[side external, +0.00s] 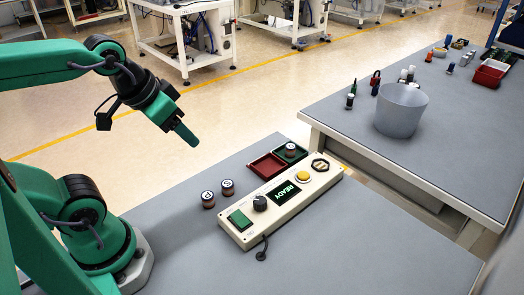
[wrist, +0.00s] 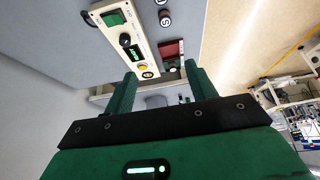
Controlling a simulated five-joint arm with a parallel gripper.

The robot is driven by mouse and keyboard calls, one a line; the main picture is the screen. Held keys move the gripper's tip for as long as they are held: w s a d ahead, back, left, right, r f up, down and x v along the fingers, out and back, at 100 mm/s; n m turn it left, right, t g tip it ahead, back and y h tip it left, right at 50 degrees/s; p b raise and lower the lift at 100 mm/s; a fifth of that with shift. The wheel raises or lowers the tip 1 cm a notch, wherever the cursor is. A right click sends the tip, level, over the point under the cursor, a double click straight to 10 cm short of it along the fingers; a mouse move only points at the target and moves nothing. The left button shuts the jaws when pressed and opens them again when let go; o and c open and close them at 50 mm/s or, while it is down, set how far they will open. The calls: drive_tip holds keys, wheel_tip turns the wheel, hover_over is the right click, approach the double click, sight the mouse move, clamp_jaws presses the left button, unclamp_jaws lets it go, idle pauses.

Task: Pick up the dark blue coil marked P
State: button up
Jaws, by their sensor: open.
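Three small coils with dark sides and pale marked tops show in the side view. Two coils, one at the left (side external: 208,199) and one just right of it (side external: 227,187), stand upright on the grey table. A third coil (side external: 291,148) stands in the green tray. In the wrist view one table coil (wrist: 166,20) seems to bear an S; the other (wrist: 161,3) is cut by the top edge. I cannot make out a P or a clear dark blue. My gripper (side external: 189,139) is high above the table, left of the coils; its fingers are apart and empty in the wrist view (wrist: 161,75).
A cream control panel (side external: 280,202) with a READY display lies right of the table coils. A red tray (side external: 266,166) and the green tray (side external: 289,158) sit behind it. A grey bin (side external: 402,108) stands on the other table.

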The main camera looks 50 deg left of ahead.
drive_tip(key=n+g, duration=0.3)
drive_tip(key=g, duration=0.2)
hover_over(208, 196)
wheel_tip(208, 196, down, 15)
drive_tip(key=shift+f, duration=0.1)
drive_tip(key=shift+f+g, duration=0.3)
drive_tip(key=shift+f, duration=0.25)
drive_tip(key=shift+f, duration=0.1)
drive_tip(key=shift+f, duration=1.2)
